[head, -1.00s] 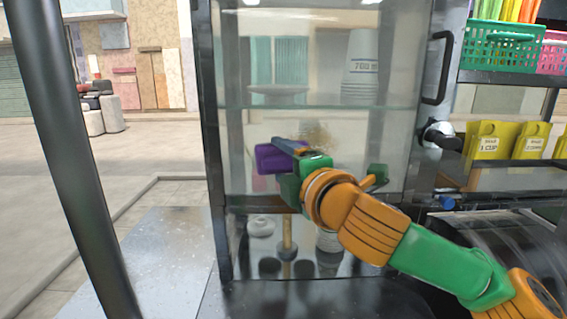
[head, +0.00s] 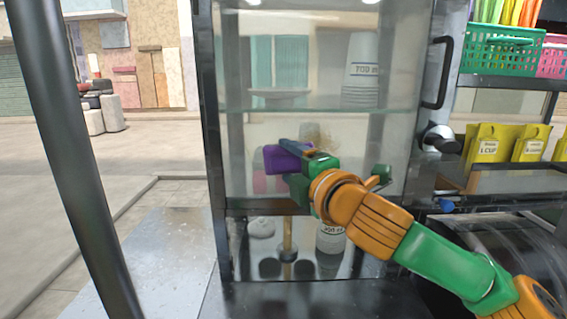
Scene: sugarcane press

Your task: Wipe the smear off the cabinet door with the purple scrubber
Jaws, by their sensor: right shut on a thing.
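The purple scrubber (head: 280,158) is held in my right gripper (head: 298,152), which is shut on it in front of the cabinet's glass door (head: 300,190). The brown smear (head: 324,134) is on the glass just right of and above the scrubber, partly hidden by the gripper. I cannot tell whether the scrubber touches the glass. My left gripper is not in view.
The door has a black handle (head: 437,72) on its right side. Stacked cups (head: 361,75) show behind the glass. A dark post (head: 72,150) stands at the left.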

